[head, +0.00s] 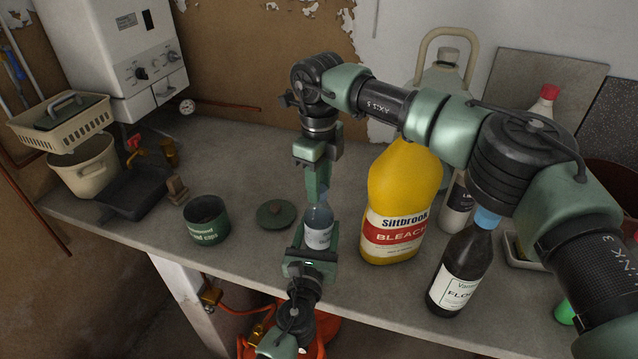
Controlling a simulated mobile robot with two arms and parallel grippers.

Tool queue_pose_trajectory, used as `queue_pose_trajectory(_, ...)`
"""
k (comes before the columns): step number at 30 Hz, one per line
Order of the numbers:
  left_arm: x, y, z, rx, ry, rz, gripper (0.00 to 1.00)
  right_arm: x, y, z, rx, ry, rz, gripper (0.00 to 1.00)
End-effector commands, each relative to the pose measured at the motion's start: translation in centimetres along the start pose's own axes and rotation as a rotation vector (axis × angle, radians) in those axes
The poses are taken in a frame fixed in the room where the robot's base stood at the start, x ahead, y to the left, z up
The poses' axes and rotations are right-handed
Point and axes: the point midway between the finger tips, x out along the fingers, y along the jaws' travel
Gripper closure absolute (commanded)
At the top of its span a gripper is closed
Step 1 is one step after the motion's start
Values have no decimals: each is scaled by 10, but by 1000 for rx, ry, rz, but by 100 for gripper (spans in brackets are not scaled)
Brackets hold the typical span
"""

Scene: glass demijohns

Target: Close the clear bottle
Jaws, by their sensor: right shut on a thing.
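The clear bottle (319,234), small with a white label, stands upright near the front edge of the table. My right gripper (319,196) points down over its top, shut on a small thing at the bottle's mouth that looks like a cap. The fingers mostly hide it, so I cannot tell whether it sits on the neck or just above. My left gripper (311,250) reaches in from below, at the lower part of the bottle, with its fingers beside it. I cannot tell whether they press on the glass.
A yellow bleach bottle (399,190) stands close on the right, with a dark bottle (459,272) beyond it. A green tin (206,218) and a round green lid (276,214) lie to the left. A large demijohn (447,72) stands behind my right arm.

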Motion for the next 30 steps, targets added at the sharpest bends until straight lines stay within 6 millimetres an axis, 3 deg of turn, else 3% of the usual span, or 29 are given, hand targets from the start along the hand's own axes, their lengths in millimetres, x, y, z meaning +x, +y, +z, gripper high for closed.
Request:
queue_pose_trajectory(12, 0, 0, -1, 0, 1, 1, 100, 1, 0, 0, 852, 1, 0, 100)
queue_pose_trajectory(14, 0, 0, -1, 0, 1, 1, 100, 1, 0, 0, 936, 1, 0, 100)
queue_pose_trajectory(18, 0, 0, -1, 0, 1, 1, 100, 1, 0, 0, 922, 0, 0, 100)
queue_pose_trajectory(19, 0, 0, -1, 0, 1, 1, 100, 1, 0, 0, 922, 0, 0, 64)
queue_pose_trajectory(21, 0, 0, -1, 0, 1, 0, 100, 1, 0, 0, 921, 0, 0, 48)
queue_pose_trajectory(30, 0, 0, -1, 0, 1, 0, 100, 0, 0, 0, 919, 0, 0, 48)
